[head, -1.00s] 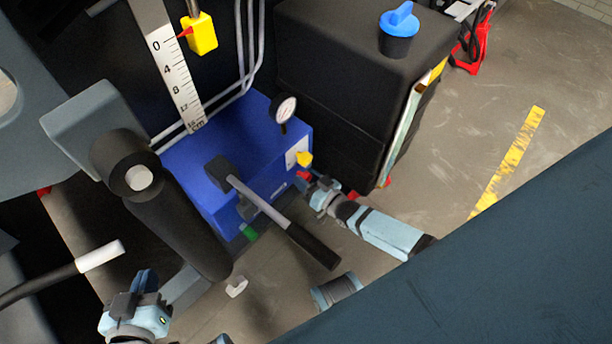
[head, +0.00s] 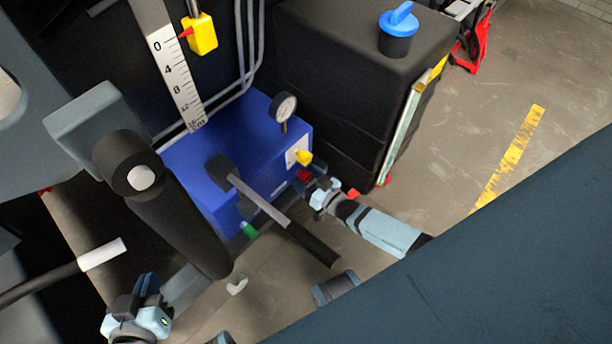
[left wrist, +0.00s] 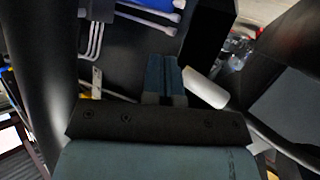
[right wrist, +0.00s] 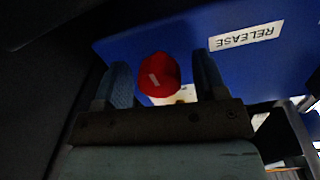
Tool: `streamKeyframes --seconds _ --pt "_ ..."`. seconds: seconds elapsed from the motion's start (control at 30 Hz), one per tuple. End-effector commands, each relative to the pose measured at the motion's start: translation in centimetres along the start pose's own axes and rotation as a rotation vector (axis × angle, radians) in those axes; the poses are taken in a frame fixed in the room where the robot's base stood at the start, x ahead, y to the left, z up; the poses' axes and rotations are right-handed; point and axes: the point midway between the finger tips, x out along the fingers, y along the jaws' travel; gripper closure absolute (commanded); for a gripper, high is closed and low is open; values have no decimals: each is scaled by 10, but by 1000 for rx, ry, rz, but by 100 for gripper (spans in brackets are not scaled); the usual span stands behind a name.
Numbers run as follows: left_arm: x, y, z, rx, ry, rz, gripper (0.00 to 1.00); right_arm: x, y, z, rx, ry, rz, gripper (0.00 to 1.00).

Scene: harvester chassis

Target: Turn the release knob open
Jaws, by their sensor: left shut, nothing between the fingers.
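The red release knob (right wrist: 158,75) has a pale, slanted mark on its face and sits on the blue pump box near an upside-down RELEASE label (right wrist: 247,36). It also shows in the head view (head: 304,176), at the box's lower right. My right gripper (right wrist: 165,82) is open, with the knob in view between its fingers. The knob appears close to the left finger, with a visible gap to the right one; whether it touches is unclear. The right gripper also shows in the head view (head: 318,188). My left gripper (head: 147,284) is shut and empty at the lower left.
A pump lever with a black grip (head: 312,245) projects from the blue box (head: 262,150), left of my right gripper. A yellow knob (head: 304,157) sits just above the red one. A black tank (head: 340,80) stands behind. A white-tipped lever (head: 102,255) is near my left gripper.

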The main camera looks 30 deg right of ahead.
Motion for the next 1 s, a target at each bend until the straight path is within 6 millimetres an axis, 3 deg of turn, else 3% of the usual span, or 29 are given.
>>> streamKeyframes --seconds 0.2,0.33,0.8,1.0 --pt "0 0 -3 3 6 1 100 -1 0 0 0 0 0 35" --pt "-1 -1 -4 8 -1 0 100 -12 0 -1 0 -2 1 35" --pt "-6 -5 13 12 -83 -23 100 -110 0 -1 0 -2 1 35" --pt "-5 -7 12 14 -84 -27 100 -134 0 0 0 -1 0 35"
